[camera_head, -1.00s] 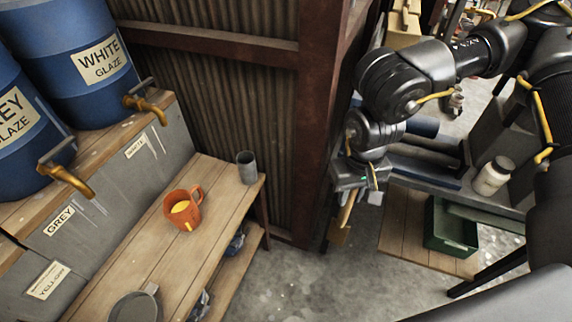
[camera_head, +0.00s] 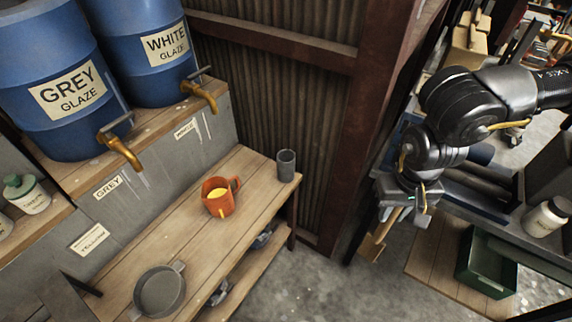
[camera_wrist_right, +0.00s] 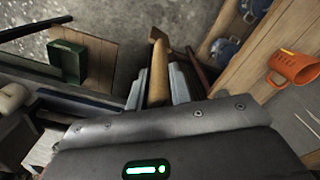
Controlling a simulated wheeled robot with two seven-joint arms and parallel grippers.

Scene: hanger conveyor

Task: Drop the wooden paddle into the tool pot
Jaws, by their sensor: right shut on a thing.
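The wooden paddle (camera_head: 374,242) hangs from my right gripper (camera_head: 396,212), which is shut on it. In the right wrist view the paddle (camera_wrist_right: 158,72) sticks out between the two grey fingers (camera_wrist_right: 158,90), with its wider end away from the gripper. A grey cylindrical pot (camera_head: 286,166), which looks like the tool pot, stands upright at the far right corner of the wooden bench. My right gripper and the paddle are to the right of the pot, apart from it and off the bench, over the floor. The pot's inside is mostly hidden. My left gripper is not in view.
An orange mug (camera_head: 217,199) and a grey pan (camera_head: 160,291) stand on the bench (camera_head: 190,235). A rusty steel post (camera_head: 372,120) rises behind, between pot and gripper in the picture. A green crate (camera_head: 487,264) and a white jar (camera_head: 547,216) are at the right.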

